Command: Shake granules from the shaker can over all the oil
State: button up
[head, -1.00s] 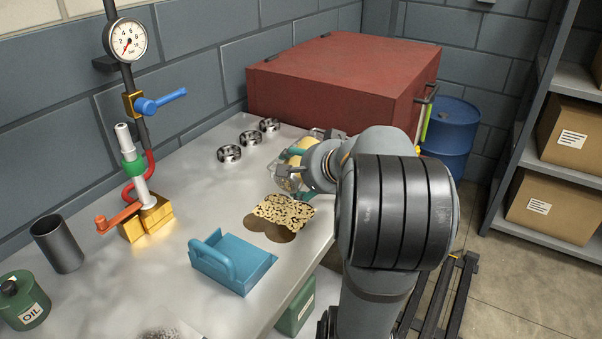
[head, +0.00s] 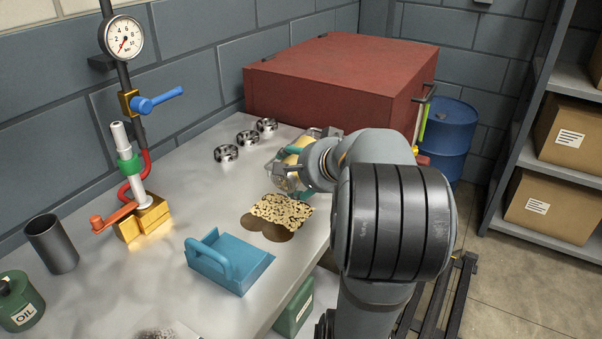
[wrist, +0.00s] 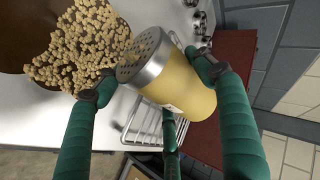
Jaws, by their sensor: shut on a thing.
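The shaker can (wrist: 178,75) is yellow with a perforated metal lid. My gripper (wrist: 150,80) is shut on it with green fingers on either side. The can is tilted, its lid toward the granules in the wrist view. In the head view the can (head: 293,160) is partly hidden by my gripper (head: 296,168). The brown oil (head: 262,228) lies on the bench below and in front of the can. Tan granules (head: 282,210) cover its far part, and the near lobes are bare. The wrist view also shows the granules (wrist: 80,48) beside bare dark oil (wrist: 25,35).
A blue dustpan-like tray (head: 230,262) lies near the oil. Several metal rings (head: 248,137) sit on the bench by a red box (head: 340,80). A press with a gauge (head: 122,38), a dark cup (head: 52,243) and an oil can (head: 18,300) stand left.

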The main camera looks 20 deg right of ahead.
aim_at(296, 178)
jog(key=shift+s+d, duration=0.4)
jog(key=shift+s, duration=0.05)
jog(key=shift+w+a+b, duration=0.35)
jog(key=shift+w+a, duration=0.05)
jog(key=shift+w, duration=0.05)
jog(key=shift+a, duration=0.1)
jog(key=shift+s+a+p, duration=0.35)
jog(key=shift+s+a, duration=0.6)
jog(key=shift+s+d+p, duration=0.3)
jog(key=shift+s+d, duration=0.05)
jog(key=shift+s, duration=0.05)
